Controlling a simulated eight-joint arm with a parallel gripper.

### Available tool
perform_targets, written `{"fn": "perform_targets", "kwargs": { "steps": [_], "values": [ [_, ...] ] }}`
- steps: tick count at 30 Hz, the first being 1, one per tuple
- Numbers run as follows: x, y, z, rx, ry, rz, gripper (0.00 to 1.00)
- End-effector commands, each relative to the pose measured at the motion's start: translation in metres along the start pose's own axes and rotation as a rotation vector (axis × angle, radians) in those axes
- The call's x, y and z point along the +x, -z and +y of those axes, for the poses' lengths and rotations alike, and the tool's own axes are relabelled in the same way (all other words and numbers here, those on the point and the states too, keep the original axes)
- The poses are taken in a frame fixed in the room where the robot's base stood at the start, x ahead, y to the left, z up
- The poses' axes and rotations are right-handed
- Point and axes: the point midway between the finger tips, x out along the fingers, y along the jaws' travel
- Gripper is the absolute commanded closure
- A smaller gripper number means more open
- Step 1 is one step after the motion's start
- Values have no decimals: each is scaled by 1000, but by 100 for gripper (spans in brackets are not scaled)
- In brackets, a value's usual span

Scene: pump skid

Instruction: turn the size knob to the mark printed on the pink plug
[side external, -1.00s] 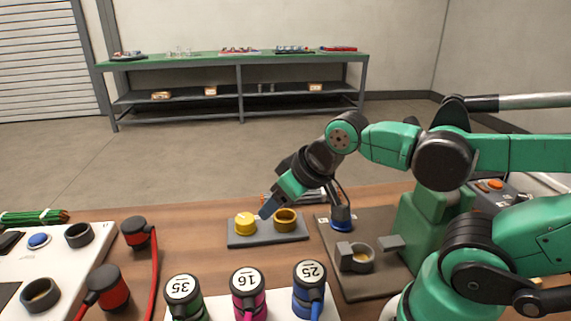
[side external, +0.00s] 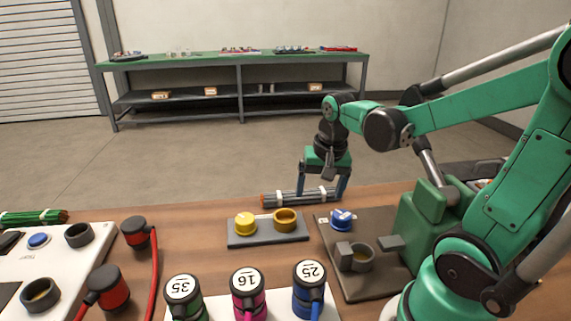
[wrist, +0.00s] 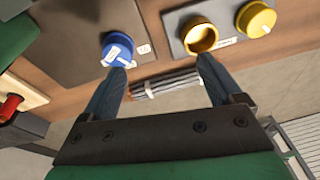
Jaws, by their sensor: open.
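The pink plug (side external: 249,301) stands at the front in the side external view, between a green plug and a blue plug. Its white top label looks like 16. A blue knob with a white pointer (side external: 342,219) sits on the dark plate right of centre, with a small white label beside it. I take it as the size knob; it also shows in the wrist view (wrist: 117,46), where I cannot read its setting. My gripper (side external: 321,194) is open, pointing down behind the knob. In the wrist view its left fingertip appears close to the knob; I cannot tell whether they touch.
A grey rod bundle (side external: 286,199) lies under and between my fingers. A grey block with a yellow knob (side external: 245,224) and a yellow cup (side external: 286,219) stands left of the plate. The green plug (side external: 183,295) and blue plug (side external: 309,287) flank the pink one. A white panel (side external: 75,265) is at left.

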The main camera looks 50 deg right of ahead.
Motion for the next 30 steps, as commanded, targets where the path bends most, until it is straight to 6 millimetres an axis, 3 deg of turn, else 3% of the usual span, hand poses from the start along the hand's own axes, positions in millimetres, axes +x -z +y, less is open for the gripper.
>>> {"fn": "perform_targets", "kwargs": {
  "steps": [3, 9, 24, 30],
  "values": [
    [15, 15, 30, 247, -77, -88, 14],
    [27, 21, 56, 448, -142, -162, 14],
    [75, 12, 62, 458, -146, -166, 14],
    [82, 10, 62, 458, -145, -166, 14]
  ]
}}
